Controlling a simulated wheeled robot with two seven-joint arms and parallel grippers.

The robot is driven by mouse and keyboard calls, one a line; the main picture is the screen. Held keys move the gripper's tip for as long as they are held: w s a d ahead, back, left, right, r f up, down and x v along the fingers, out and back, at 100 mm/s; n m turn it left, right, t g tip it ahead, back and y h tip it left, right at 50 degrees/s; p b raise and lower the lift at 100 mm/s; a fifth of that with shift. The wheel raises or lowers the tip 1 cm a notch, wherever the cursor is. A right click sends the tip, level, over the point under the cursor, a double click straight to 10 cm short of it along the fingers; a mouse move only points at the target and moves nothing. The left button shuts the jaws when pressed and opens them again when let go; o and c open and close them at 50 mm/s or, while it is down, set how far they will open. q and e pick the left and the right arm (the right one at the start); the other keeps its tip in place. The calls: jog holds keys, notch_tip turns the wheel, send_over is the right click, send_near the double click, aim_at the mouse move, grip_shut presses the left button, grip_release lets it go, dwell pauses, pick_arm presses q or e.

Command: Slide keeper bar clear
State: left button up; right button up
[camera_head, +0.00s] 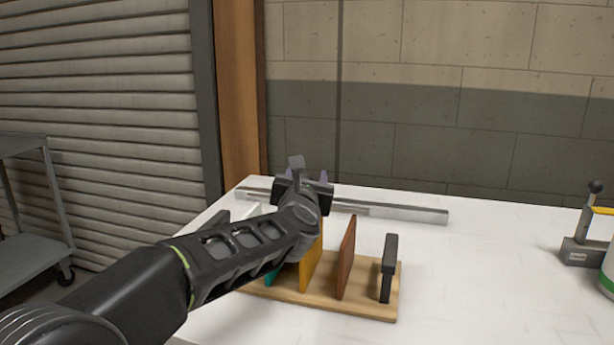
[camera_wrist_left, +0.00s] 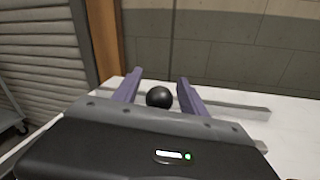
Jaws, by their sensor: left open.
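The keeper bar (camera_head: 405,213) is a long grey metal bar lying along the back of the white table, behind the rack; it also shows in the left wrist view (camera_wrist_left: 235,104). My left gripper (camera_head: 311,177) is over the bar's middle part. In the left wrist view its two purple fingers (camera_wrist_left: 160,92) stand apart, with a black ball knob (camera_wrist_left: 159,97) between them. I cannot tell whether the fingers touch the knob. The wooden rack (camera_head: 365,306) holds upright panels, including a yellow one (camera_head: 311,268) and a brown one (camera_head: 347,257). My left arm hides part of the rack. My right gripper is not in view.
A black upright post (camera_head: 389,268) stands at the rack's right end. A grey device with a black-knobbed lever (camera_head: 581,250) and a white-and-green container (camera_head: 607,268) are at the table's right. The table between is clear. A grey cart (camera_head: 32,215) stands left.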

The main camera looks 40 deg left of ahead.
pick_arm(q)
jog(key=shift+c, duration=0.4)
grip_shut()
dwell(0.9)
